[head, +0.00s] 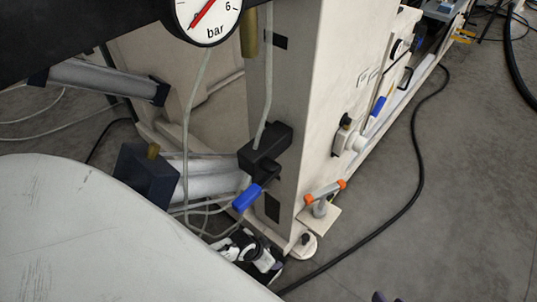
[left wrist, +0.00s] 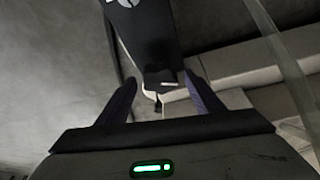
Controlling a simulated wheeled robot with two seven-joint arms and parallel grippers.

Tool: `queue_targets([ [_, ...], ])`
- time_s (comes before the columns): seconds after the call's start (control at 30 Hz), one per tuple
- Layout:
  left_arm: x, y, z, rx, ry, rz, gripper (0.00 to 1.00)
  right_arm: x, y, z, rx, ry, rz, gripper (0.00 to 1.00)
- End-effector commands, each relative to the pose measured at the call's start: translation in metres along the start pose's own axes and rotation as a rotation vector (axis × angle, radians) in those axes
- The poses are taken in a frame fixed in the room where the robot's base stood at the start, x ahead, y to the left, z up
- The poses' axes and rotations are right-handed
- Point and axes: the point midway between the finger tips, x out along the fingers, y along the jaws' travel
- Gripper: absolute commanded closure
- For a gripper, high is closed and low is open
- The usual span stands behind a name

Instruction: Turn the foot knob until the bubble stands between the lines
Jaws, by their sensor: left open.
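A T-shaped handle with orange ends (head: 325,194) stands over a pale floor plate beside the beige machine column. A small black knob (head: 305,239) sits on a rounded pale foot at the column's base. I cannot tell which of these is the foot knob. No bubble or lines can be made out. My left gripper shows in the left wrist view (left wrist: 160,100), its two dark purple fingers apart, with a dark panel and a pale edge beyond them. Dark purple tips (head: 388,297) show at the bottom edge of the head view; whose they are is unclear.
A blue-handled black valve (head: 264,150) with thin hoses is fixed to the column. A pressure gauge (head: 208,16) marked bar hangs at the top. A black cable (head: 415,170) runs along the floor to the right. Open concrete floor (head: 470,200) lies at the right.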

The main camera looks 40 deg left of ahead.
Motion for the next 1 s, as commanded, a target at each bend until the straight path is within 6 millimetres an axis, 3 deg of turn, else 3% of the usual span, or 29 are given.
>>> queue_targets([
  [0.07, 0.0, 0.0, 0.0, 0.0, 0.0, 0.0, 0.39, 0.0, 0.0, 0.0, 0.0, 0.0, 0.0, 0.72],
  [0.3, 0.0, 0.0, 0.0, 0.0, 0.0, 0.0, 0.8, 0.0, 0.0, 0.0, 0.0, -0.001, 0.001, 0.72],
  [0.47, 0.0, -0.001, 0.0, 0.021, 0.0, 0.007, 0.8, 0.0, 0.001, 0.001, 0.0, -0.001, 0.001, 0.72],
  [0.7, 0.003, -0.005, 0.0, 0.215, 0.001, 0.083, 0.8, 0.005, 0.0, 0.004, 0.01, 0.011, -0.012, 0.72],
  [1.0, 0.002, -0.005, -0.001, 0.401, 0.0, 0.165, 0.8, -0.005, -0.015, -0.017, 0.027, 0.1, -0.066, 0.72],
])
